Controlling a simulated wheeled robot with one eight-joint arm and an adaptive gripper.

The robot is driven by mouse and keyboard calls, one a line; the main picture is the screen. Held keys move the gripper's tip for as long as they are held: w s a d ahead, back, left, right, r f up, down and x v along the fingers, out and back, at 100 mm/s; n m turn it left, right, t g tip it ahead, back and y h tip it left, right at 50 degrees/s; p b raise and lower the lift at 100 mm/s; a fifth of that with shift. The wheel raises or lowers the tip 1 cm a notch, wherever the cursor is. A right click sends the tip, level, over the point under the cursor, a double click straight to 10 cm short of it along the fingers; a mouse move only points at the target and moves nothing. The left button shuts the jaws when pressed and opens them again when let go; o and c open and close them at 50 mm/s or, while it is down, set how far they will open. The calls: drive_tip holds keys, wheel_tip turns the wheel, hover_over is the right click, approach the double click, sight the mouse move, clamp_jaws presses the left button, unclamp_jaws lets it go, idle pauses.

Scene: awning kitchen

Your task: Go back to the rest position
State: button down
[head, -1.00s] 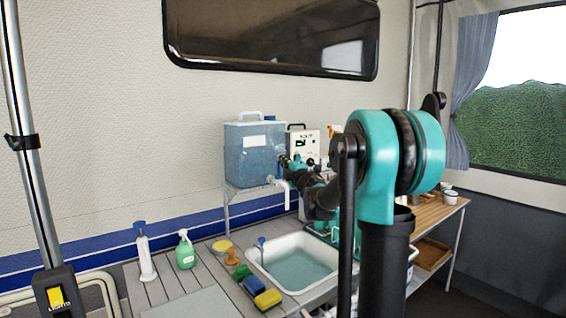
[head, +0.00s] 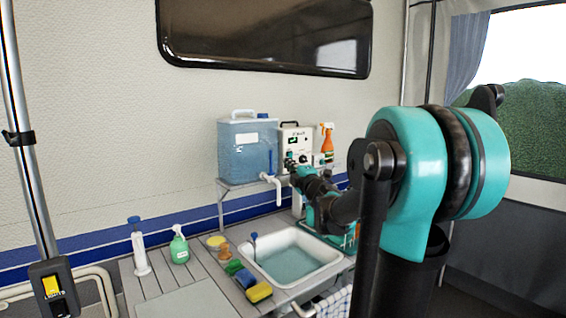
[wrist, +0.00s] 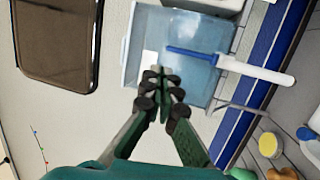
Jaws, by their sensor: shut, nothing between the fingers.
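My gripper (wrist: 160,76) is shut and empty in the wrist view, its green fingers meeting in front of the blue water container. In the head view my arm reaches from the right foreground toward the back, and its far end is near the container's tap and the white control box. The fingertips are too small there to make out clearly. The water container (head: 246,150) stands on a raised shelf against the wall and also shows in the wrist view (wrist: 197,62). I cannot tell how far the fingers are from it.
A sink (head: 290,258) with water is set in the counter below my arm. Sponges (head: 258,291), a green spray bottle (head: 179,246) and a white dispenser (head: 140,252) stand left of it. An orange spray bottle (head: 327,142) stands behind. A metal pole (head: 30,170) rises at left.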

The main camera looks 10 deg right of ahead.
drive_tip(key=s+d+f+m+g+h, duration=0.3)
drive_tip(key=s+d+f+m+h, duration=0.25)
drive_tip(key=f+m, duration=0.3)
drive_tip(key=s+d+f+m+g+h, duration=0.3)
drive_tip(key=s+d+f+m+h, duration=0.15)
drive_tip(key=s+f+m, duration=0.4)
drive_tip(key=s+a+f+m+g+y, duration=0.2)
drive_tip(key=s+a+f+g, duration=0.2)
drive_tip(key=s+f, duration=0.6)
drive_tip(key=s+a+f+m+g+y, duration=0.1)
drive_tip(key=s+f+g, duration=0.4)
drive_tip(key=s+f, duration=0.6)
drive_tip(key=a+f+y, duration=0.1)
drive_tip(key=a, duration=0.1)
drive_tip(key=shift+s+a+f+m, duration=0.25)
drive_tip(key=shift+a+m, duration=0.1)
drive_tip(key=shift+m, duration=0.05)
